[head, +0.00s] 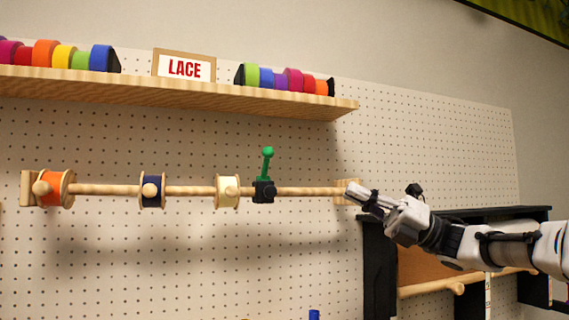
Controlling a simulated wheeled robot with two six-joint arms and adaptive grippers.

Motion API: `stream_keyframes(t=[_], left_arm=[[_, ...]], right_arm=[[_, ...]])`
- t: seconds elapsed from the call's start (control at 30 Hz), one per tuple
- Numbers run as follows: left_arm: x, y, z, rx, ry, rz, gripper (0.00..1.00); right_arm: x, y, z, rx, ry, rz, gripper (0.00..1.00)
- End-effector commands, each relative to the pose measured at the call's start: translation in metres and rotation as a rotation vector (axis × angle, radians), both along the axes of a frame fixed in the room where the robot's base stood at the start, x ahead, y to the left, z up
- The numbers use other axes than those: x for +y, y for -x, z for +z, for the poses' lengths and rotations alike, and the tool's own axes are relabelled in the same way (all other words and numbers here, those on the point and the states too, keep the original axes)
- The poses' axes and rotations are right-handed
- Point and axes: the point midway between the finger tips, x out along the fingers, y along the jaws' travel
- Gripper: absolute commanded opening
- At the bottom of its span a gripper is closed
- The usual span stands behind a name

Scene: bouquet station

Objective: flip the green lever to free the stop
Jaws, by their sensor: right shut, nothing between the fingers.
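The green lever (267,158) stands upright, tilted slightly right, on a black stop (264,191). The stop sits around a horizontal wooden rod (192,190) on the pegboard, right of the spools. My right gripper (352,188) is shut and empty. It points left near the rod's right end and overlaps the end bracket in the picture; I cannot tell if it touches. It is well to the right of the lever, apart from it. My left gripper is not in view.
An orange spool (56,188), a dark blue spool (152,190) and a cream spool (228,191) sit on the rod. A shelf (200,91) with ribbon rolls and a LACE sign (184,68) is above. A black-framed unit (378,265) stands below my right arm.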

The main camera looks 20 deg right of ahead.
Motion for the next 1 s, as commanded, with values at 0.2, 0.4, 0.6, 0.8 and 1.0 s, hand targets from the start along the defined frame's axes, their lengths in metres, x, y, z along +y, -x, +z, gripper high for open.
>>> stream_keyframes(t=[0.2, 0.4, 0.6, 0.8, 1.0], left_arm=[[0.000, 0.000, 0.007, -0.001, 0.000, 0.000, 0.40], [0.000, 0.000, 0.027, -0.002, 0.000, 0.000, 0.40], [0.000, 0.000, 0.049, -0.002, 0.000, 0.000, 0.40], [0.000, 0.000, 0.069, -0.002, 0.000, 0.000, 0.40], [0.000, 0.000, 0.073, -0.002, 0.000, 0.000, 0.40]], right_arm=[[0.010, -0.004, 0.006, 0.004, 0.001, 0.001, 0.00], [0.041, -0.016, 0.027, 0.007, 0.002, 0.003, 0.00], [0.078, -0.029, 0.048, 0.008, 0.002, 0.002, 0.00], [0.107, -0.040, 0.063, 0.008, -0.001, 0.002, 0.00], [0.117, -0.044, 0.066, 0.006, -0.002, 0.000, 0.00]])
